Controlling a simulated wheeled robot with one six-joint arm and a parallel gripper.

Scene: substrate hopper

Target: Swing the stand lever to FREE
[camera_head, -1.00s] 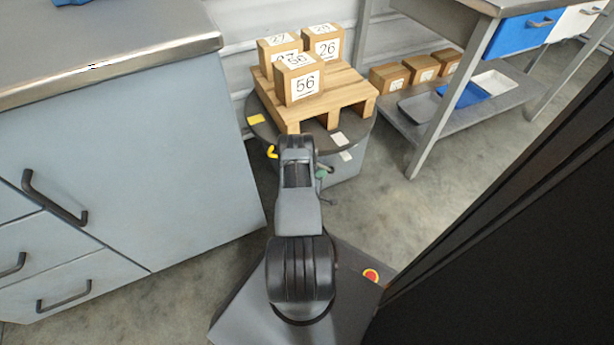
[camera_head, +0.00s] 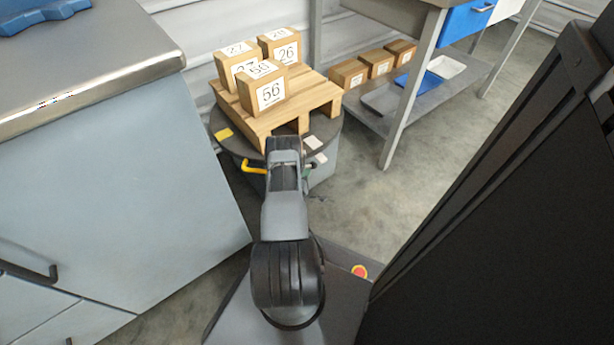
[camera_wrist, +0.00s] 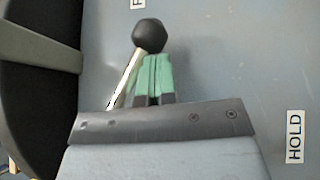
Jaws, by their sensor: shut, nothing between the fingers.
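The stand lever (camera_wrist: 124,80) shows in the wrist view as a thin metal rod with a black ball knob (camera_wrist: 149,36). The rod slants up and right from behind my gripper. My gripper (camera_wrist: 157,62) is shut and empty, its green fingers just right of the rod and below the knob. Whether they touch is unclear. A HOLD label (camera_wrist: 294,137) is at the right; a label cut off at the top shows only an F (camera_wrist: 138,3). In the head view my arm hides most of the stand's front below its round dark top (camera_head: 222,120).
A wooden pallet (camera_head: 315,92) with several numbered boxes (camera_head: 270,92) rests on the stand. A grey cabinet (camera_head: 110,170) stands left, a bench with a shelf (camera_head: 400,118) right. Open floor (camera_head: 365,200) lies between.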

